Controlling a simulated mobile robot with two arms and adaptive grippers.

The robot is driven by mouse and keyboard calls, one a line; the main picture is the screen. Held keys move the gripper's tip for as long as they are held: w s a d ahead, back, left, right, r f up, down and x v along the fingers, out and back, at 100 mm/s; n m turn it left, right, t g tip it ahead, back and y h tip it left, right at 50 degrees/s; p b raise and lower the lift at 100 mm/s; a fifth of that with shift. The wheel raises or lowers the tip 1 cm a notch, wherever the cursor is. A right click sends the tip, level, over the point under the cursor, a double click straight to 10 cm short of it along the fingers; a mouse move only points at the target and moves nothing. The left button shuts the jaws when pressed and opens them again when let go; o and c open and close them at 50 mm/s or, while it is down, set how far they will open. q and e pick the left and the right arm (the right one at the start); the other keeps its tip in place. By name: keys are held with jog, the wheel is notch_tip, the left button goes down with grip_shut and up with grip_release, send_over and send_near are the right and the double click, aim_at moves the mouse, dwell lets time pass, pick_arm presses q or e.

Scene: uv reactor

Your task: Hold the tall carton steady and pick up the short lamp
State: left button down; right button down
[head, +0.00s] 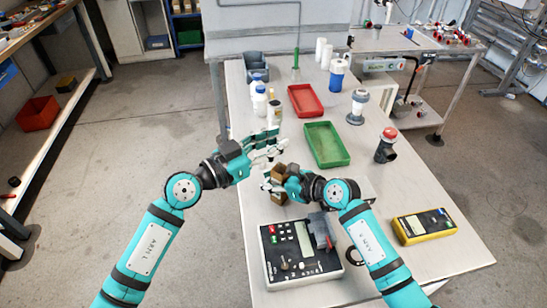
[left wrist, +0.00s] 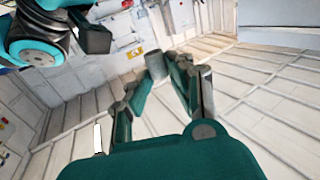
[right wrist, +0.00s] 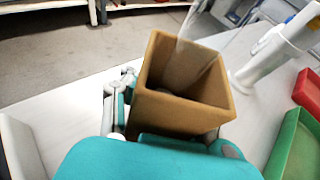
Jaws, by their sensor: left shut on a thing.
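The tall carton (right wrist: 160,105) is brown, square and open at the top. In the head view the carton (head: 280,171) stands partly hidden behind my right gripper (head: 272,182). My right gripper's fingers are at the carton's side; whether they press on it is unclear. A translucent tube, the short lamp (right wrist: 190,45), rises out of the carton's mouth at a tilt, its lower part inside. My left gripper (head: 274,148) is above the carton, shut on the lamp; the hold itself is hard to see. In the left wrist view its fingers (left wrist: 176,85) reach away from the palm.
A black-and-white control box (head: 300,270) and a yellow meter (head: 424,226) lie on the near table. A green tray (head: 327,145), a red tray (head: 305,101), white bottles (head: 259,103) and a red-capped fitting (head: 386,145) stand farther back. The table's left edge is close to both grippers.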

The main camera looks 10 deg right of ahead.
pick_arm(q)
jog(key=shift+r, duration=1.65)
pick_arm(e)
jog(key=c, duration=1.1)
grip_release()
jog(key=shift+o, duration=0.2)
